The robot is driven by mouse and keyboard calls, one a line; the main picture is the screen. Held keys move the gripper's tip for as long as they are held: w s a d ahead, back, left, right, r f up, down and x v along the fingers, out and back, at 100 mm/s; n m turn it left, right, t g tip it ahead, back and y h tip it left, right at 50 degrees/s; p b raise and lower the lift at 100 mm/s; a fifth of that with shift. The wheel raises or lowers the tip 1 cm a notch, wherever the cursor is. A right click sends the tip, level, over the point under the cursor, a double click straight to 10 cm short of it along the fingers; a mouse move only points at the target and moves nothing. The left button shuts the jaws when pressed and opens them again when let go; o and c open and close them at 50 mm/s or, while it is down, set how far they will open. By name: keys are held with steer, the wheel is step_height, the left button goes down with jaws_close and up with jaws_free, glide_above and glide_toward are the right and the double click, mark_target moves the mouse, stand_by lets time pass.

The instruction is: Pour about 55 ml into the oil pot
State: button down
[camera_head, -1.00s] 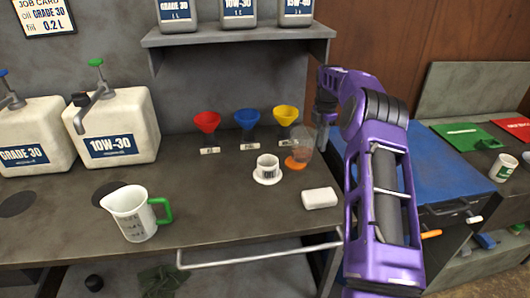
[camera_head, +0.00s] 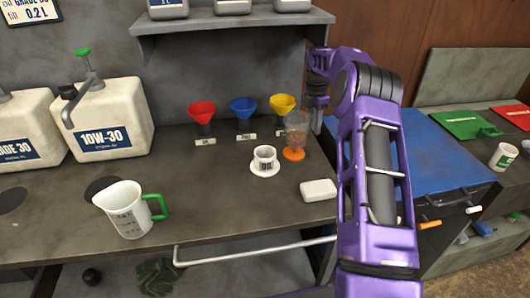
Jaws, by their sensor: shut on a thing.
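Whether the foot touches the bench, I cannot tell. A white measuring jug (camera_head: 128,212) with a green handle stands at the front left.
Red (camera_head: 202,109), blue (camera_head: 243,105) and yellow (camera_head: 282,102) funnels stand behind the pot. A white block (camera_head: 318,190) lies in front of the vessel. The bench between jug and pot is clear.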

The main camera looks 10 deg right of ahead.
mark_target(307, 117)
steer(key=r+h, duration=0.1)
steer(key=a+h, duration=0.1)
steer(key=a+r+h, duration=0.1)
steer(key=shift+s+r+t, duration=0.25)
steer(key=shift+r+t, duration=0.05)
steer(key=shift+t, duration=0.1)
steer(key=shift+s+a+r+t+h, duration=0.2)
steer(key=shift+a+r+t+h, duration=0.1)
steer(key=shift+a+r+h, duration=0.45)
steer(key=shift+s+a+f+h, duration=0.15)
steer(key=shift+a+f+h, duration=0.1)
steer(key=shift+a+h, duration=0.3)
steer(key=shift+s+a+f+h, duration=0.1)
steer(key=shift+a+f+h, duration=0.15)
steer(key=shift+a+h, duration=0.2)
steer(key=shift+s+a+r+t+h, duration=0.1)
steer(key=shift+a+r+t+h, duration=0.05)
steer(key=shift+r+h, duration=0.2)
steer(key=shift+s+a+r+t+h, duration=0.1)
steer(key=shift+r+t+h, duration=0.05)
steer(key=shift+r+h, duration=0.2)
steer(key=shift+a+r+t+h, duration=0.2)
steer(key=shift+a+t+h, duration=0.15)
steer(key=shift+h, duration=0.5)
steer(key=shift+s+a+r+h, duration=0.1)
steer(key=shift+a+r+h, duration=0.25)
steer(key=shift+r+h, duration=0.15)
steer(key=shift+a+r+h+b, duration=0.2)
steer(key=shift+h+b, duration=0.1)
steer(key=shift+b, duration=0.35)
